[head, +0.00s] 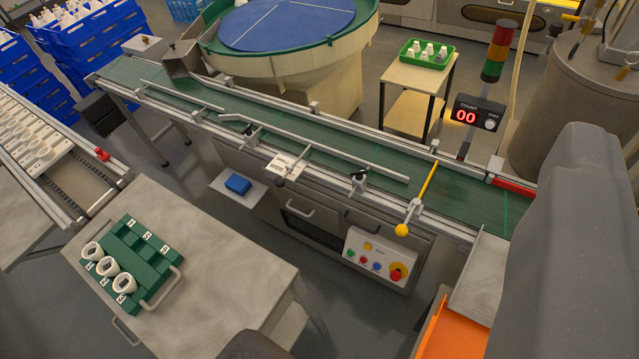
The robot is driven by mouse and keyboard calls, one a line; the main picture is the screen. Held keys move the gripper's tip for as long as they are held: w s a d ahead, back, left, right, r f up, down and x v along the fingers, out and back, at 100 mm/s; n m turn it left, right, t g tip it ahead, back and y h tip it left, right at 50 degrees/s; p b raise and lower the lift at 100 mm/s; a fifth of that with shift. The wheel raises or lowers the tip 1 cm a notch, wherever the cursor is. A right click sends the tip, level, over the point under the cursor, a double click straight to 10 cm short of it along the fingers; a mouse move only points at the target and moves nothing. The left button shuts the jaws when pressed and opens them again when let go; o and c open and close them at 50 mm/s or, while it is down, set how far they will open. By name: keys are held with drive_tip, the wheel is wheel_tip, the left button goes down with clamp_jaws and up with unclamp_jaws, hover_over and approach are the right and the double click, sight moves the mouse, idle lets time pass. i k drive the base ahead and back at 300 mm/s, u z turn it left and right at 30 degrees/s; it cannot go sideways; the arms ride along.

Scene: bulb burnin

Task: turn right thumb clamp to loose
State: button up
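The right thumb clamp (359,178) is a small dark-topped fitting on the near side of the green conveyor (460,196), by the right part of the guide rail (340,160). It is too small to tell whether it is tight or loose. Another small clamp (249,130) sits farther left on the same side. My gripper's fingertips do not show. A large grey shape at the right edge, probably part of my arm, covers the conveyor's right end.
A yellow ball-ended lever (416,200) stands right of the clamp. Below are a button panel (378,260) and a small shelf with a blue block (238,185). A grey table (220,250) with a green rack (140,250) stands front left. Dark floor lies between.

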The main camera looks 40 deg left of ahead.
sight(358, 174)
drive_tip(key=u, duration=2.75)
drive_tip(key=k, duration=0.75)
drive_tip(key=z, duration=1)
drive_tip(key=i, duration=1)
drive_tip(key=z, duration=0.05)
